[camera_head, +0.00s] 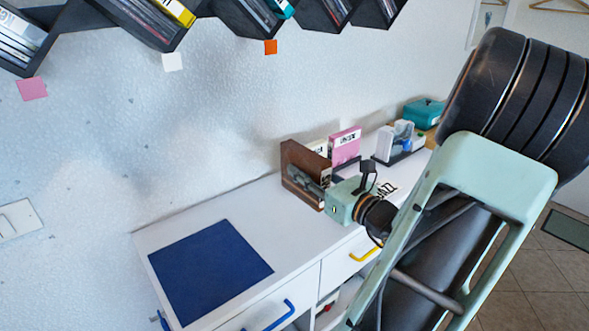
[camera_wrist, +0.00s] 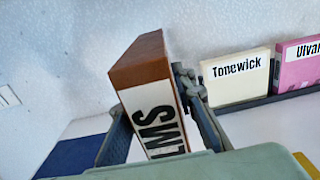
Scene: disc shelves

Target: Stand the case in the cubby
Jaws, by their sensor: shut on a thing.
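A brown case (camera_head: 298,158) with a white label is held by my gripper (camera_head: 308,184) above the white cabinet top. In the wrist view the case (camera_wrist: 140,72) stands between the two fingers of my gripper (camera_wrist: 155,112), slightly tilted, with the letters "LMS" showing; the rest of the label is hidden. The fingers touch its two sides. Black wall cubbies (camera_head: 325,15) run along the top of the head view, cut off by the frame edge, with cases in them. Coloured tags hang below: pink (camera_head: 32,88), white (camera_head: 172,62) and orange (camera_head: 270,47).
A cream case "Tonewick" (camera_wrist: 236,77) and a pink case (camera_head: 345,146) stand in a dark rack behind the held case. A small holder (camera_head: 398,140) and a teal box (camera_head: 424,112) stand farther right. A blue mat (camera_head: 210,270) lies bare at the cabinet's left.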

